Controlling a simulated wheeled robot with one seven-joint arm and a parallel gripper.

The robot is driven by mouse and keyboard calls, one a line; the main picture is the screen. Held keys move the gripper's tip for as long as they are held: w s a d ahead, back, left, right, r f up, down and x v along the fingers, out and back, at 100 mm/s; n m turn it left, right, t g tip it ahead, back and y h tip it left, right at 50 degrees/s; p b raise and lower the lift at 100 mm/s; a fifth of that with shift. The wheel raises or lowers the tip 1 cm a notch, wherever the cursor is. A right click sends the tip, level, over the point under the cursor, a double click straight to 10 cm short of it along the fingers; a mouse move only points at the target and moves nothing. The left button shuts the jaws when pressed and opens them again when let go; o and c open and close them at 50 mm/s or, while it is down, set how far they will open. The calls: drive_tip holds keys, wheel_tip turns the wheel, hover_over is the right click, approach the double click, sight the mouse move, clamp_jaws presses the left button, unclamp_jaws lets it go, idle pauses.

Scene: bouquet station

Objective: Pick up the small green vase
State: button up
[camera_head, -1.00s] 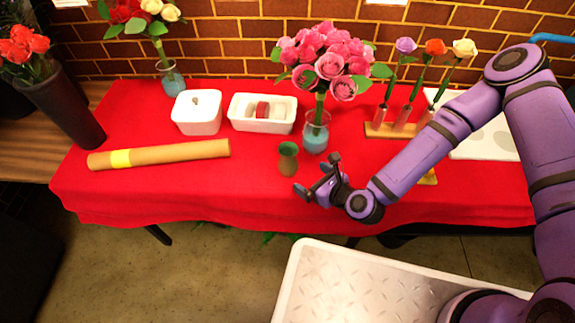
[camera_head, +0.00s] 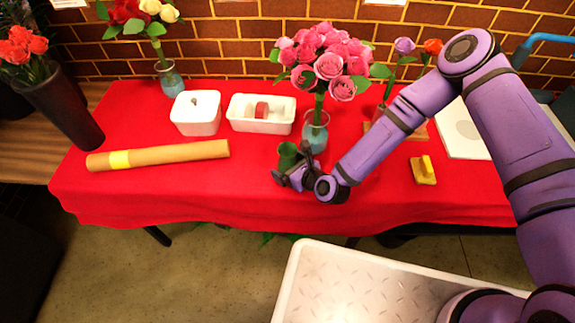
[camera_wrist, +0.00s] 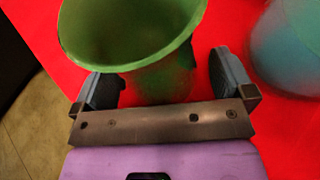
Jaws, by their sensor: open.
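The small green vase (camera_head: 288,157) stands on the red-covered table, left of and in front of the glass vase of pink roses. Only its upper part shows in the head view, as my gripper (camera_head: 290,176) covers the rest. In the wrist view the green vase (camera_wrist: 160,82) is large and close, with its open rim toward the camera. My gripper (camera_wrist: 170,85) is open, with one finger on each side of the vase's lower body. I cannot tell whether either finger touches it.
The glass vase with blue content (camera_head: 314,135) stands close behind on the right; it also shows in the wrist view (camera_wrist: 290,48). A white tray (camera_head: 243,124), a white box (camera_head: 196,115) and a brown paper roll (camera_head: 160,155) lie left. A yellow object (camera_head: 423,170) lies right.

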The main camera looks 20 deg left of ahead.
drive_tip(key=shift+c, duration=0.5)
drive_tip(key=c, duration=1.1)
drive_tip(key=shift+c, duration=0.3)
drive_tip(key=shift+r, duration=0.15)
